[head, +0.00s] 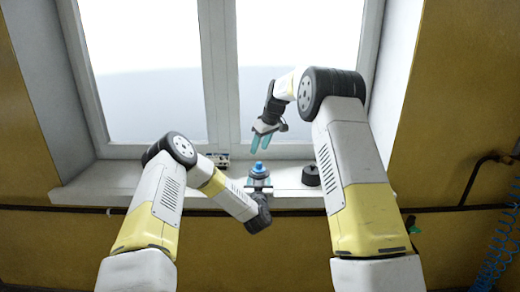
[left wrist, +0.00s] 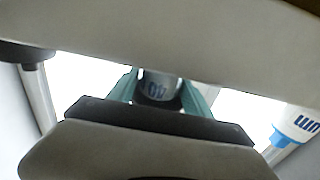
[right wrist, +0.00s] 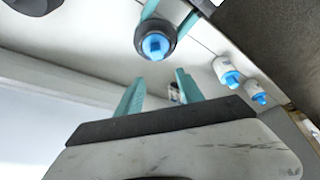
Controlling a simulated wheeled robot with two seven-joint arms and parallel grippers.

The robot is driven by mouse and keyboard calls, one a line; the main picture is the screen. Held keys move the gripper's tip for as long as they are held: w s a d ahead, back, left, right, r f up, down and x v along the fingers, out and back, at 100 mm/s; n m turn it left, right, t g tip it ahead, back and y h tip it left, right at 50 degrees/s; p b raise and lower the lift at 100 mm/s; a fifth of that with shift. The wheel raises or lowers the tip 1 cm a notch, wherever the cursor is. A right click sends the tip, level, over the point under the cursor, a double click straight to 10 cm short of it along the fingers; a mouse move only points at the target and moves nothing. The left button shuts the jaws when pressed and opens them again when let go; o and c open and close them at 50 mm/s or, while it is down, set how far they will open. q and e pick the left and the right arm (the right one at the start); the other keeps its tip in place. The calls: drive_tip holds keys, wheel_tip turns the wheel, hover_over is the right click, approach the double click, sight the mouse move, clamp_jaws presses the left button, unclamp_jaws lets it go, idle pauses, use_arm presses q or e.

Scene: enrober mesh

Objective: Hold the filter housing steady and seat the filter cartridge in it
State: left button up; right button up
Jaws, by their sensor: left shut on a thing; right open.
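My left gripper (head: 260,186) is shut on the filter housing, a cylinder with a dark rim (right wrist: 141,36) and a white, blue-marked side (left wrist: 158,86). It holds the housing upright at the window sill. A blue top (right wrist: 155,46), apparently the filter cartridge's, stands in the middle of the dark rim; it also shows in the head view (head: 258,168). How deep it sits is hidden. My right gripper (head: 262,141) is open and empty above and slightly behind the housing. Its teal fingers (right wrist: 158,98) show apart in the right wrist view.
A black cylinder (head: 311,176) stands on the sill to the right. A small box-like thing (head: 220,159) is at the left by the window. The sill's right part is mostly clear.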

wheel_tip(320, 180, up, 6)
idle(0.4)
use_arm(q)
drive_tip(key=o, duration=1.5)
drive_tip(key=shift+c, duration=0.2)
